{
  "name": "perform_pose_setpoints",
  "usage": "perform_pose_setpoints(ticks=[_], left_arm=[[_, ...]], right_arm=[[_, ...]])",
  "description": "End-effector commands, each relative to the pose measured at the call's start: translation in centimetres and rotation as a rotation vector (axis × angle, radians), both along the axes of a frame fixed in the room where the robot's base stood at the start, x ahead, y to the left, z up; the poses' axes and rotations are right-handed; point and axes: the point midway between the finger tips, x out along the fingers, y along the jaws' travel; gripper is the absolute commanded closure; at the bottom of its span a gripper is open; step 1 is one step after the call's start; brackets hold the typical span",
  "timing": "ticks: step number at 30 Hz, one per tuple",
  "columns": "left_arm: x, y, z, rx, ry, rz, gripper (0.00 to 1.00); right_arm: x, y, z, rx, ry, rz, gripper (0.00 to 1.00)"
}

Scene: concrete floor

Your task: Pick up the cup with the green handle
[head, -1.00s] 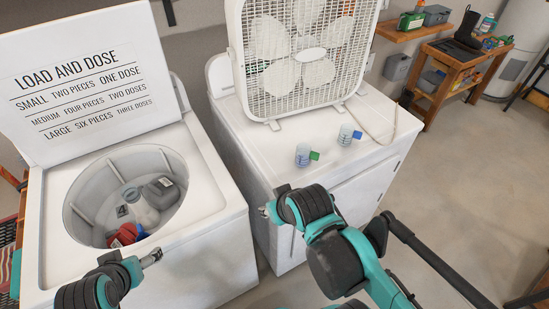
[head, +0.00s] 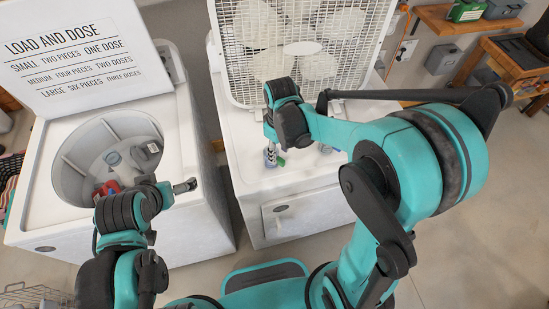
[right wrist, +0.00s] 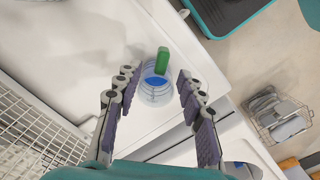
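The cup with the green handle (head: 270,158) stands upright on the white machine top, in front of the fan. In the right wrist view the clear cup (right wrist: 154,93), with blue inside, shows between the fingertips; its green handle (right wrist: 162,61) points up in the picture. My right gripper (head: 270,143) points down at this cup. In the right wrist view my right gripper (right wrist: 153,82) is open, one finger on each side of the cup, with gaps visible. A second cup (head: 324,149) is partly hidden by my right arm. My left gripper (head: 186,186) is near the open washer; its finger opening is unclear.
A white box fan (head: 300,50) stands close behind the cups. The open washer (head: 60,215) at left has items in its tub and a raised lid. Wire baskets stand on the floor, one in the right wrist view (right wrist: 280,115). A wooden bench (head: 520,65) is at right.

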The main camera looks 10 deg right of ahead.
Motion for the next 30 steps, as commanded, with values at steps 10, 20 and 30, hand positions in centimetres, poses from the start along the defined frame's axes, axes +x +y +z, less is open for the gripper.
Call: perform_pose_setpoints(ticks=[10, 20, 30], left_arm=[[0.0, 0.0, -1.6, 0.0, 0.0, 0.0, 0.0], [0.0, 0.0, -1.6, 0.0, 0.0, 0.0, 0.0], [0.0, 0.0, -1.6, 0.0, 0.0, 0.0, 0.0]], right_arm=[[0.1, 0.0, -5.1, 0.0, -0.002, -0.002, 0.61], [0.0, 0.0, -5.7, 0.0, -0.002, -0.002, 0.61], [0.0, 0.0, -5.7, 0.0, -0.002, -0.002, 1.0]])
